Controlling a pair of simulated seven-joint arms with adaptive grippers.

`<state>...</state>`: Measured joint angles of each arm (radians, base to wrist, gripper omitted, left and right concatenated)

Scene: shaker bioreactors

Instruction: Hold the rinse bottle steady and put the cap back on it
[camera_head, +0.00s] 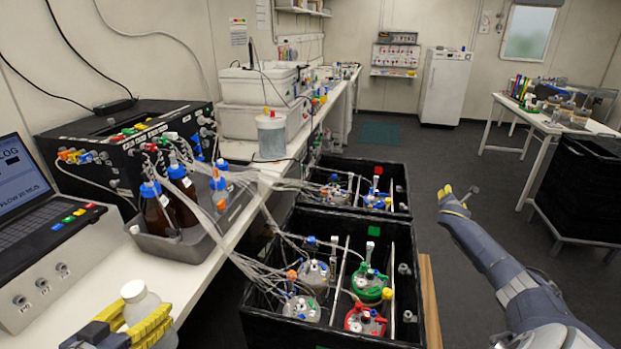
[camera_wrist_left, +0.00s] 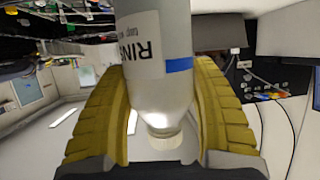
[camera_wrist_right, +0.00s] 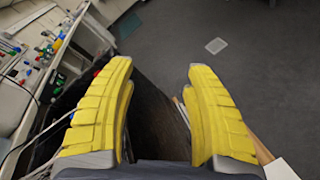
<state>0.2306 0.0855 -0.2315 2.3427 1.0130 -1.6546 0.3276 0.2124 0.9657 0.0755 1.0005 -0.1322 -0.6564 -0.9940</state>
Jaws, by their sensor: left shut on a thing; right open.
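The rinse bottle (camera_head: 150,308) is white and stands at the lower left, at the front of the bench. My left gripper (camera_head: 138,328) is shut around its body. In the left wrist view the bottle (camera_wrist_left: 155,85) shows upside down between the yellow fingers, with a "RIN…" label and a blue stripe. A cream cap (camera_head: 133,291) appears to sit on the bottle's top; it also shows in the left wrist view (camera_wrist_left: 163,138). I cannot tell how tightly it sits. My right gripper (camera_head: 457,198) is open and empty, out over the floor at the right (camera_wrist_right: 160,85).
A laptop (camera_head: 40,200) and a grey control box (camera_head: 60,265) stand left of the bottle. A grey tray (camera_head: 165,248) with brown bottles is behind it. Black crates (camera_head: 345,342) with tubed vessels stand right of the bench.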

